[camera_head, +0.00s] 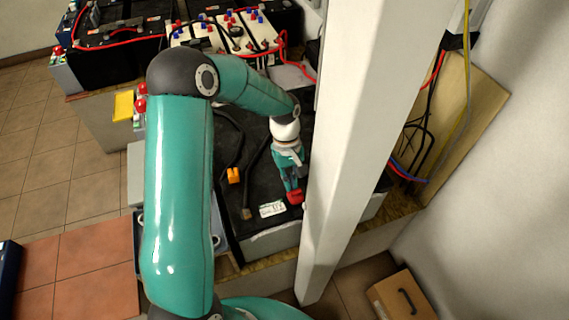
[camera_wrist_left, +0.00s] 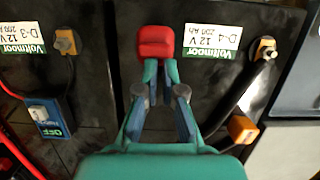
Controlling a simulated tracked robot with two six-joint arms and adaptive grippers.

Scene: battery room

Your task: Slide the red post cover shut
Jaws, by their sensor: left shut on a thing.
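The red post cover (camera_head: 295,197) sits near the front right edge of the black battery (camera_head: 262,150), beside the white pillar. In the left wrist view the red cover (camera_wrist_left: 156,42) is at top centre, between two white labels. My left gripper (camera_head: 291,186) reaches down onto it. In the left wrist view the fingertips of my left gripper (camera_wrist_left: 157,66) close at the near side of the cover and are shut on it. Whatever lies under the cover is hidden. My right gripper is in neither view.
A white pillar (camera_head: 365,120) stands close to the right of my left gripper. An orange connector (camera_head: 234,175) and black cables lie on the battery top. More batteries with red and blue caps (camera_head: 238,32) stand behind. A cardboard box (camera_head: 402,297) is on the floor.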

